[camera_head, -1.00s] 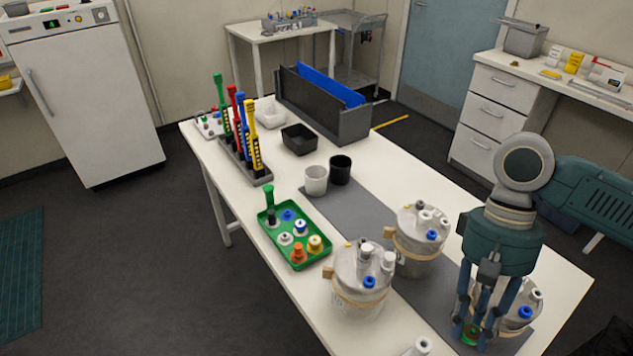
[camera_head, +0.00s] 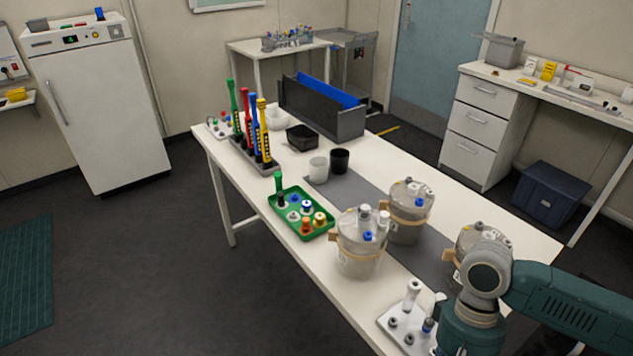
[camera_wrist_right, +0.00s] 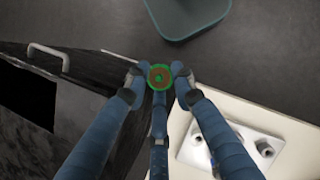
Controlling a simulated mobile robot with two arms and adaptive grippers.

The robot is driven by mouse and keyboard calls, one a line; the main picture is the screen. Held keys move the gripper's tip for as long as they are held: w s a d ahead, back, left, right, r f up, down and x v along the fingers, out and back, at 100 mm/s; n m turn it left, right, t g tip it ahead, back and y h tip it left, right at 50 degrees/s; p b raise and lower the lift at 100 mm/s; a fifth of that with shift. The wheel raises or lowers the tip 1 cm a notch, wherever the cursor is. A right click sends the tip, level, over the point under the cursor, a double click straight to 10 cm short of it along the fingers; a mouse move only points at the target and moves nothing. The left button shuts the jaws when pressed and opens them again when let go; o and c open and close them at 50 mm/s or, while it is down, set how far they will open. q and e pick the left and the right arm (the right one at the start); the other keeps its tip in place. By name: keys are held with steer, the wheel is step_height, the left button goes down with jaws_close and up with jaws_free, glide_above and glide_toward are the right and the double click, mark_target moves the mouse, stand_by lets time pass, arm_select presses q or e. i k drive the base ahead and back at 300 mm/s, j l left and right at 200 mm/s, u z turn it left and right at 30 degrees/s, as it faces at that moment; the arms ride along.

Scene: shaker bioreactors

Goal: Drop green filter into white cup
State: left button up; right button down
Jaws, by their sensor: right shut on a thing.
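The white cup (camera_head: 318,169) stands upright on the table, left of the black cup (camera_head: 340,160). My right gripper (camera_wrist_right: 159,78) is shut on the green filter (camera_wrist_right: 160,76), a round green piece with a brown centre held between the blue fingertips in the right wrist view. In the head view the right arm is at the lower right, and its fingers and the filter are out of frame below. The cup is far from this arm, further back on the table. My left gripper is in neither view.
Several lidded vessels (camera_head: 360,262) stand between the right arm and the cups. A green tray (camera_head: 277,206) with coloured fittings lies left of them. A white holder (camera_head: 385,322) with fittings is near the front edge. A black bin (camera_head: 301,143) stands behind the cups.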

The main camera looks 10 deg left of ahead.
mark_target(319, 176)
steer(key=k+l+z, duration=0.1)
steer(key=k+z, duration=0.15)
steer(key=k, duration=0.35)
steer(key=k+l+z, duration=0.3)
steer(key=k, duration=0.25)
steer(key=i+j+z, duration=0.2)
steer(key=j+z, duration=0.2)
steer(key=j, duration=0.25)
steer(key=i+j+z, duration=0.25)
steer(key=j+z, duration=0.2)
steer(key=j, duration=0.25)
steer(key=i+j, duration=0.1)
steer(key=j, duration=0.45)
steer(key=i+j, duration=0.1)
steer(key=j, duration=0.45)
steer(key=i+j, duration=0.1)
steer(key=j, duration=1.05)
steer(key=i+j, duration=0.15)
steer(key=j, duration=0.4)
steer(key=i+j, duration=0.1)
steer(key=j, duration=0.45)
